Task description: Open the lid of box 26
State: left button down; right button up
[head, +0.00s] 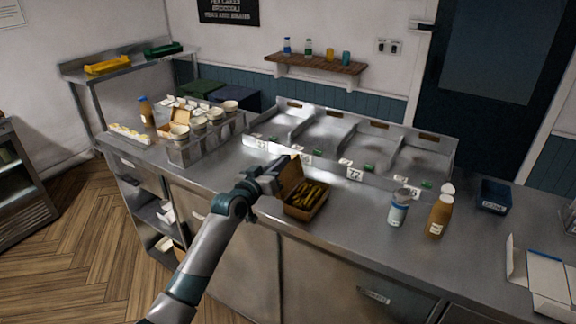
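A small brown cardboard box (303,211) stands on the steel counter in the head view, filled with yellow-brown pieces that look like fries. Its lid (291,175) stands up at the back left, so the box is open on top. I cannot read a number on it, so I cannot tell whether it is box 26. My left gripper (275,180) is at the left side of the raised lid, very close to or touching it. Its fingers are small and dark here, and their opening is unclear. My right gripper is out of view.
A steel tray unit (447,160) with number tags, one reading 72, stands behind the box. A white-blue shaker (398,210) and brown bottle (440,217) stand to the right. A cup rack (205,148) is at left. An open white carton (545,275) lies far right.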

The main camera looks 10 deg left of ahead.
pick_arm(q)
jog(key=shift+w+a+f+n, duration=0.1)
jog(key=shift+a+f+n, duration=0.25)
jog(key=shift+a+n, duration=0.15)
jog(key=c, duration=2)
grip_release()
jog(key=shift+r, duration=0.1)
jog(key=shift+s+a+b, duration=0.2)
jog(key=shift+s+b, duration=0.15)
jog(key=shift+s, duration=0.35)
jog(key=shift+b+v, duration=1.9)
jog(key=shift+v, duration=6.05)
